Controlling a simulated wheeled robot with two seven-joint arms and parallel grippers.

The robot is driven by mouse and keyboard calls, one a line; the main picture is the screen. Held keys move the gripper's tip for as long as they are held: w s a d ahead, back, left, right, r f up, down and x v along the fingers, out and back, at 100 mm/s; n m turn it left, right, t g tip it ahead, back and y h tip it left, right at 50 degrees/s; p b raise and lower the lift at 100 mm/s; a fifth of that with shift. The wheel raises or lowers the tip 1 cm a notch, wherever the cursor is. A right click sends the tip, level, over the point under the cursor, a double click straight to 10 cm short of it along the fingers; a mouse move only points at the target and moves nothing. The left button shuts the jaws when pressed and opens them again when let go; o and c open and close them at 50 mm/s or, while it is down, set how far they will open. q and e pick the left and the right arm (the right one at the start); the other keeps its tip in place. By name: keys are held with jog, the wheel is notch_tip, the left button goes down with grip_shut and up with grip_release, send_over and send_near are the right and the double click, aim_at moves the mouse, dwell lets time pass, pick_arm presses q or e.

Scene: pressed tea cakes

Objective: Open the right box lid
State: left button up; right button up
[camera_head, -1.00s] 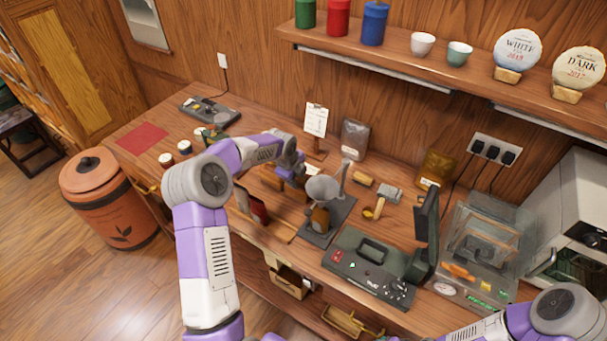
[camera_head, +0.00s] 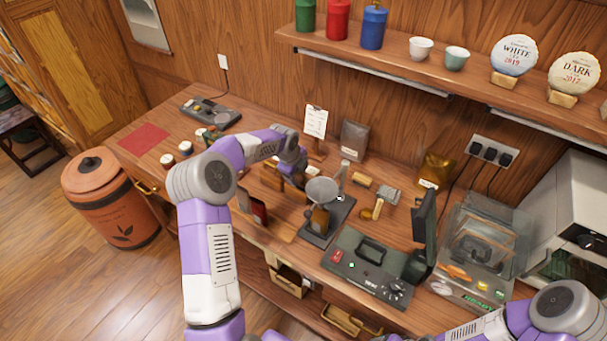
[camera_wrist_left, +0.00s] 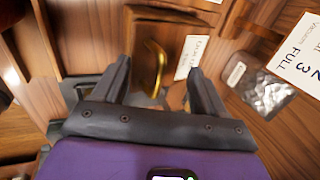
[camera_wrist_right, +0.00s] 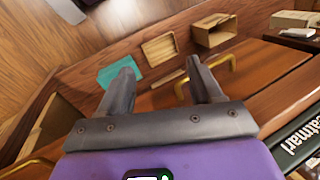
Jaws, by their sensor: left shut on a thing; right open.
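The right box lid (camera_wrist_left: 148,60) is a brown wooden panel with a curved brass handle (camera_wrist_left: 158,68), seen in the left wrist view. My left gripper (camera_wrist_left: 157,78) is shut on this lid, with the handle between its fingers. In the head view my left gripper (camera_head: 297,178) is low over the wooden boxes at mid-bench and hides much of the right one. Another wooden box (camera_head: 271,178) shows just left of it. My right gripper (camera_wrist_right: 160,78) is open and empty near the bench front; its fingers are outside the head view.
A grey stand with a round funnel (camera_head: 322,190) is close right of the left gripper. A dark green machine (camera_head: 365,265) stands at the bench front. A clipboard (camera_head: 316,120) and a silver pouch (camera_head: 354,138) stand behind. In the right wrist view, open trays (camera_wrist_right: 213,32) lie below.

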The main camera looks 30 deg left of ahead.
pick_arm(q)
jog(key=shift+w+r, duration=0.15)
jog(key=shift+w, duration=0.1)
jog(key=shift+o, duration=1.2)
jog(key=shift+w+d+r+p, duration=0.1)
jog(key=shift+w+r+p, duration=0.3)
jog(key=shift+r+p, duration=0.35)
jog(key=shift+o, duration=0.6)
jog(key=shift+w+r, duration=0.1)
jog(key=shift+w, duration=0.05)
jog(key=shift+o, duration=0.5)
jog(key=shift+w, duration=0.1)
